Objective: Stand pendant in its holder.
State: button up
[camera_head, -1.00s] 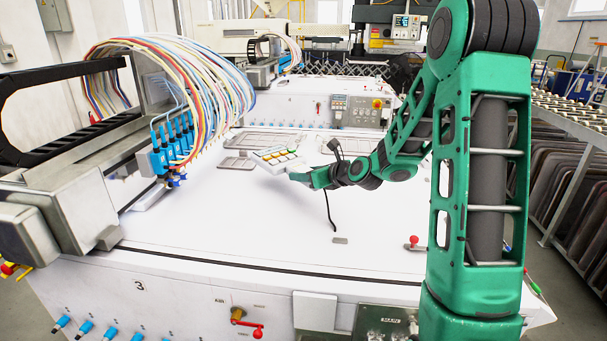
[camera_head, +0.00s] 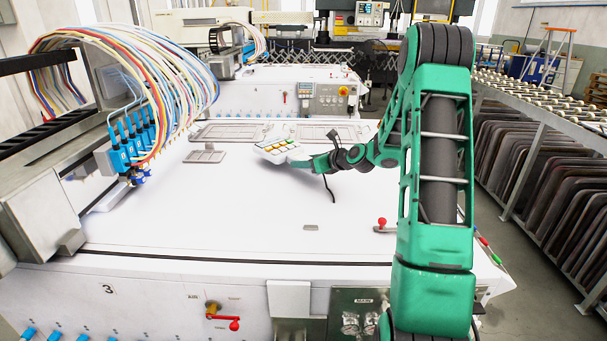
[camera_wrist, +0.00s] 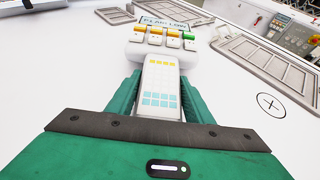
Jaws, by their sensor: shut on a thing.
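The pendant (camera_head: 280,148) is a white handset with rows of coloured buttons and a small display at its far end. My gripper (camera_head: 312,163) is shut on its narrow handle and holds it tilted over the white machine top. In the wrist view, the pendant (camera_wrist: 160,78) lies between the green fingers of my gripper (camera_wrist: 158,92), its wider button head pointing away. A white box-like bracket (camera_head: 289,298) sits on the near front edge of the machine; I cannot tell for sure whether it is the holder. The inside of the bracket is not visible.
The machine top (camera_head: 230,215) is mostly clear. Blue nozzles (camera_head: 130,145) with coloured hoses stand at the left. Grey frames (camera_head: 237,132) lie at the back. A red-knobbed lever (camera_head: 382,224) is at the right, and a red-handled valve (camera_head: 222,318) is on the front face.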

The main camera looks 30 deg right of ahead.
aim_at(305, 178)
jog(key=shift+d+f, duration=0.1)
jog(key=shift+f, duration=1.9)
jog(key=o, duration=1.6)
jog(key=shift+f, duration=0.1)
jog(key=shift+c, duration=0.2)
